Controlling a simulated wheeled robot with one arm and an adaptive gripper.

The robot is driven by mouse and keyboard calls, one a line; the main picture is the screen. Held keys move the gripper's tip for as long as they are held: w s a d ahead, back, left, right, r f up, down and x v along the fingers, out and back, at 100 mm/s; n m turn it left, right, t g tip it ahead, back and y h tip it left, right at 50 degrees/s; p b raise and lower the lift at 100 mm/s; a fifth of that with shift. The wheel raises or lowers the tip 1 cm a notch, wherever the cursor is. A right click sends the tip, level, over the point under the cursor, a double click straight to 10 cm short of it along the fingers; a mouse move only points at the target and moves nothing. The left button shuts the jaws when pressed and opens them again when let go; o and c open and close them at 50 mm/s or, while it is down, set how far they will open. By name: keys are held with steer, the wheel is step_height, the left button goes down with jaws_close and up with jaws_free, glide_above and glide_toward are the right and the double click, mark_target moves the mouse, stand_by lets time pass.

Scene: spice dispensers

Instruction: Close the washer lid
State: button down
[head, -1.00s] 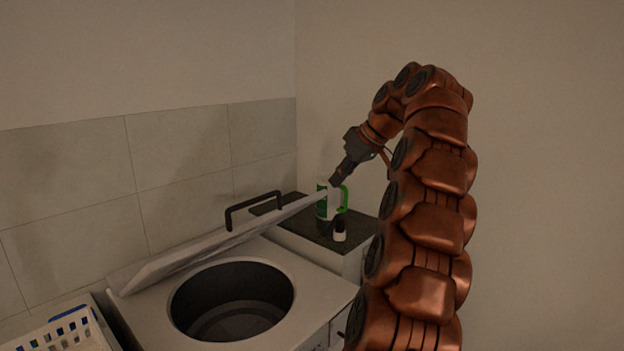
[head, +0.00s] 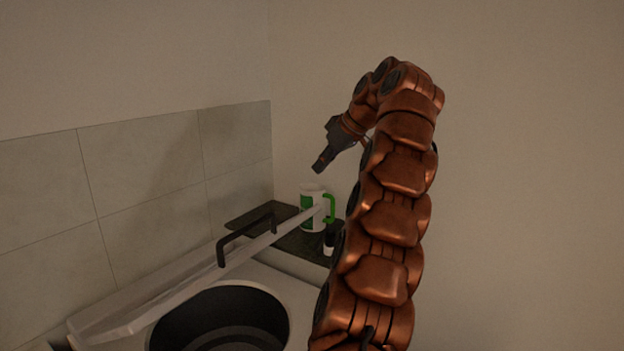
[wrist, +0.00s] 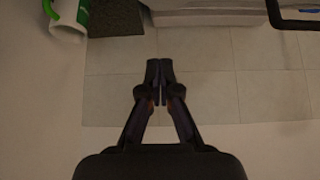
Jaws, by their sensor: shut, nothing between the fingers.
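The washer lid (head: 190,288) is partly open in the head view, tilted over the round drum opening (head: 225,325) of the white washer (head: 300,285). Its black bar handle (head: 246,237) stands up from its upper face and also shows at the top right of the wrist view (wrist: 296,25). My gripper (head: 319,168) is above and to the right of the lid, apart from it, over the dark counter. In the wrist view my gripper (wrist: 160,68) has its fingertips together with nothing between them.
A white and green mug (head: 312,207) with a green handle stands on the dark counter top (head: 297,241) beyond the lid. A small dark and white bottle (head: 329,243) stands near it. Tiled wall (head: 145,180) runs behind the washer. The air above the lid is clear.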

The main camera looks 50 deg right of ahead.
steer(key=b+x, duration=0.1)
steer(key=x, duration=0.1)
steer(key=b+x, duration=0.1)
steer(key=x, duration=0.3)
steer(key=shift+w+a+f+b, duration=0.2)
steer(key=shift+a+f+b, duration=0.05)
steer(key=shift+a+b, duration=0.15)
steer(key=shift+w+f, duration=0.35)
steer(key=shift+w, duration=0.05)
steer(key=shift+x, duration=0.9)
steer(key=shift+s+d+f, duration=0.1)
steer(key=shift+s+f, duration=0.15)
steer(key=shift+s, duration=0.15)
steer(key=shift+s+d+f+p, duration=0.1)
steer(key=shift+s+f+p, duration=0.15)
steer(key=shift+s+f, duration=0.3)
steer(key=shift+s+f+p, duration=0.2)
steer(key=shift+s+f, duration=0.15)
steer(key=shift+f, duration=0.4)
